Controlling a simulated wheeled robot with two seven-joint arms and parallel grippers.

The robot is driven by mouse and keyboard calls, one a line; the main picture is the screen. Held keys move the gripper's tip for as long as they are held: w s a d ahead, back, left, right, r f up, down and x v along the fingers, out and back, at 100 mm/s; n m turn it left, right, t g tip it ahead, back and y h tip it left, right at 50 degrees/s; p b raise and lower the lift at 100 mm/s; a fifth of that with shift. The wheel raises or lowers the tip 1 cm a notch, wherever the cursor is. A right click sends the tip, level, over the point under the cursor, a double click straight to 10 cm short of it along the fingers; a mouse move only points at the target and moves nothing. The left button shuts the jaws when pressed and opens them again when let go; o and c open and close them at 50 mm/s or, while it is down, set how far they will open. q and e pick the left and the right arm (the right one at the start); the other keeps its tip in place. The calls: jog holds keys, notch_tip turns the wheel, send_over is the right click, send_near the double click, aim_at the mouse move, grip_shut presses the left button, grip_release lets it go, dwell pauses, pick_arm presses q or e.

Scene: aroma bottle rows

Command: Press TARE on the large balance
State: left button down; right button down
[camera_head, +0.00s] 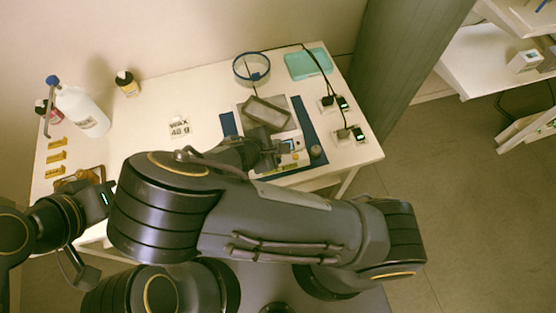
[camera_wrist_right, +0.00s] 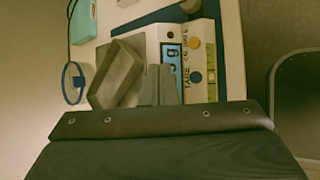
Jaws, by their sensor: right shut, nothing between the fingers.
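The large balance (camera_head: 290,148) stands on a blue mat, with a grey open tin on its pan. In the right wrist view the balance's front panel (camera_wrist_right: 195,60) shows a lit display (camera_wrist_right: 172,60), an orange button (camera_wrist_right: 195,43) and a dark blue-grey button (camera_wrist_right: 195,77), with TARE lettering beside them. My right gripper (camera_head: 272,158) is shut and empty over the balance's front. In the wrist view its fingertips (camera_wrist_right: 160,70) overlap the balance between tin and display; contact is unclear. My left gripper (camera_head: 100,198) is at the table's left front, its fingers not clearly seen.
The grey tin (camera_wrist_right: 116,72) is close beside my right fingers. A clear round dish (camera_head: 251,69), a teal box (camera_head: 307,64) and small plugged-in devices (camera_head: 343,103) stand behind and right. Bottles (camera_head: 82,110) and yellow labels (camera_head: 57,156) are at the left.

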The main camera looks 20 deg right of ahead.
notch_tip(320, 180, down, 6)
jog(key=b, duration=0.4)
jog(key=shift+f+b, duration=0.25)
jog(key=shift+b, duration=0.05)
jog(key=shift+f+b, duration=0.4)
jog(key=shift+f, duration=0.05)
dwell(1.1)
jog(key=shift+f+b, duration=0.35)
jog(key=shift+b, duration=0.1)
jog(key=shift+f+b, duration=0.4)
dwell(0.5)
dwell(0.4)
jog(key=shift+r+p, duration=0.5)
jog(key=shift+r, duration=0.3)
